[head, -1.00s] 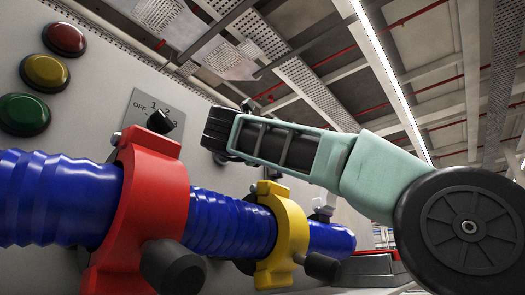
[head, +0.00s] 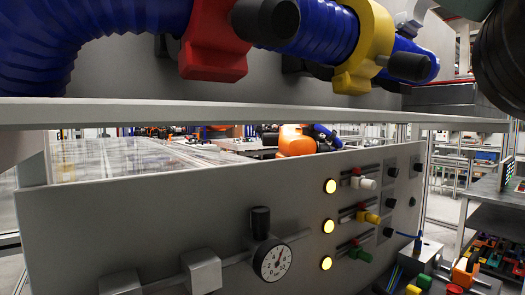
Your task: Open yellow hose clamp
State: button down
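The yellow hose clamp (head: 372,45) sits around the blue ribbed hose (head: 322,38) at the top of the head view, right of centre. Its black knob (head: 408,67) sticks out at the lower right. The clamp's top is cut off by the frame edge, and I cannot tell whether it is latched. A red clamp (head: 214,48) sits around the same hose to its left, with a black knob (head: 265,20). My gripper is out of view. Only part of my arm shows, at the top right corner.
A grey rail (head: 250,113) crosses below the hose. Below it, a grey panel carries lit yellow buttons (head: 328,226), coloured sliders (head: 368,217) and a round gauge (head: 272,260). A bench with coloured parts (head: 495,250) stands at the lower right.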

aim_at(373, 51)
jog(key=k, duration=1.5)
